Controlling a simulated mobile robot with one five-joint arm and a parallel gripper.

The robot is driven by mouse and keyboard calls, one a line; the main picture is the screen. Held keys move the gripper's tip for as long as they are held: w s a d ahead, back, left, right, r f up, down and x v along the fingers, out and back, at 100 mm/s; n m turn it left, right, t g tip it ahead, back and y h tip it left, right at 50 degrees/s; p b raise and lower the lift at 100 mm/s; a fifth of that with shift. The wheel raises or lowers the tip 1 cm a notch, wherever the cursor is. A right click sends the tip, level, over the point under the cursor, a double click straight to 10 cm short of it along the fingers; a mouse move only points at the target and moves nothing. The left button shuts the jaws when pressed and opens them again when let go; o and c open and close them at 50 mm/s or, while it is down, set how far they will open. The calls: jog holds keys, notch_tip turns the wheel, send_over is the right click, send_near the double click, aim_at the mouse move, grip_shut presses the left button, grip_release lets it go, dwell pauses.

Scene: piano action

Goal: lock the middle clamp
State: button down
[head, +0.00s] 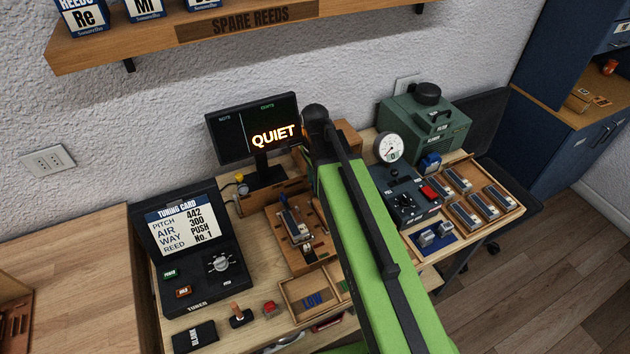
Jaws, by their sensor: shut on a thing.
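A wooden fixture (287,257) stands on the bench left of my green arm, with a metal reed plate (294,226) lying on it. A small dark and light part (308,252) sits at the plate's near end; I cannot tell whether it is a clamp or whether it is locked. My arm rises from the bottom right and covers the fixture's right side. The middle clamp cannot be made out for certain. My gripper does not show; the arm hides the area behind it.
A screen (255,136) reading QUIET stands behind the fixture. A black tuner case (195,250) is at left, a wooden tray marked LOW (309,300) in front. At right are a gauge (389,148), a control box (404,195), a green machine (425,125) and a reed tray (513,209).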

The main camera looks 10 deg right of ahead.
dwell(0.4)
jog(key=c, duration=1)
grip_release()
jog(key=shift+c, duration=0.2)
notch_tip(320, 180, up, 17)
jog(key=p, duration=1.7)
jog(key=shift+r, duration=0.15)
